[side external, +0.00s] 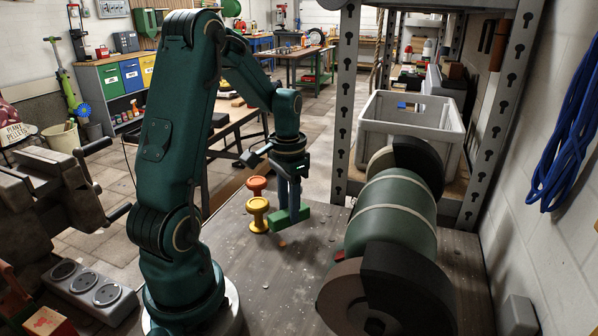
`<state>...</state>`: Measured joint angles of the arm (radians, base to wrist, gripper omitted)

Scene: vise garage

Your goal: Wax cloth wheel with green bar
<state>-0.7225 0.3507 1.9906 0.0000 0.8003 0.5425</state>
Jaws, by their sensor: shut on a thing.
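My gripper (289,207) points down above the bench and is shut on the green bar (280,222). The bar is a small block held roughly level, low over the bench top; whether it touches the bench I cannot tell. To its right is a green bench grinder (393,218) with a wheel at each end. The far wheel (380,162) is pale and cream coloured, like cloth, and partly under a black guard. The near wheel (343,295) is grey-brown, also partly guarded. The gripper and bar are apart from both wheels.
A grey crate (410,120) sits on a shelf behind the grinder. A vise (60,185) and a socket strip (90,289) are at left. The front middle bench is clear.

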